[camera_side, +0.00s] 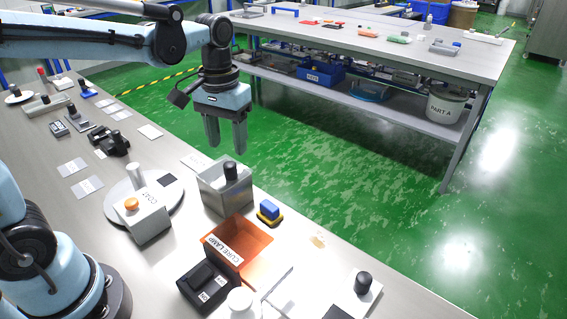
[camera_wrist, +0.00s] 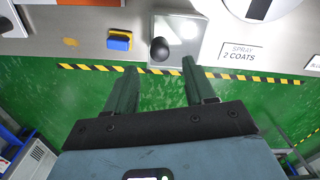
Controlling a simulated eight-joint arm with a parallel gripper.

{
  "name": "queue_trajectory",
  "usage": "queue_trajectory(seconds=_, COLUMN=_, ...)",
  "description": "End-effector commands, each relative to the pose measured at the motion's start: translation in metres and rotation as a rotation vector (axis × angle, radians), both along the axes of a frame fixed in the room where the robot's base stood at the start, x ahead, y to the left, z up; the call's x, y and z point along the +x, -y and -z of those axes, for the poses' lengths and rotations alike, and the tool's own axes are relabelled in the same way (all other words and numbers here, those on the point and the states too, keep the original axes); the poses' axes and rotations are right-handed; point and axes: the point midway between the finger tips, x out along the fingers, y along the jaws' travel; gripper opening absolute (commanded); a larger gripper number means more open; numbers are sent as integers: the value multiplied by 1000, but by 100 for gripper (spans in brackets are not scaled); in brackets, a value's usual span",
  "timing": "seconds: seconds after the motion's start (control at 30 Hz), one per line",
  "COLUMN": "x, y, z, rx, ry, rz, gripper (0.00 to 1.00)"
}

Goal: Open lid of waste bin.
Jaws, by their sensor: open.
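A light grey box (camera_side: 212,199) with a black knob (camera_side: 230,171) on top stands near the table's far edge; it looks like the waste bin. It carries no readable label. In the wrist view its pale top (camera_wrist: 186,28) and knob (camera_wrist: 159,48) show just beyond my fingertips. The top appears to be closed. My gripper (camera_side: 227,149) is open and empty, pointing down, above and slightly behind the knob in the side view. In the wrist view my gripper (camera_wrist: 159,64) has the knob between the lines of its fingers, apart from both.
A round plate (camera_side: 117,197) with a labelled grey box (camera_side: 148,217) lies left. A "SPRAY 2 COATS" card (camera_wrist: 240,51) lies beside the bin. Green floor lies past the table edge.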

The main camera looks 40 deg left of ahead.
Motion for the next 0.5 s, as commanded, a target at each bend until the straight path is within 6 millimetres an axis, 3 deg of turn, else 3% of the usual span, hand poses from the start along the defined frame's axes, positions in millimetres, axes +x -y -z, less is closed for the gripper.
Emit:
queue_trajectory(seconds=0.3, x=0, y=0, z=45, rx=0, ry=1, rz=1, gripper=54)
queue_trajectory(seconds=0.5, x=0, y=0, z=60, rx=0, ry=1, rz=1, gripper=54)
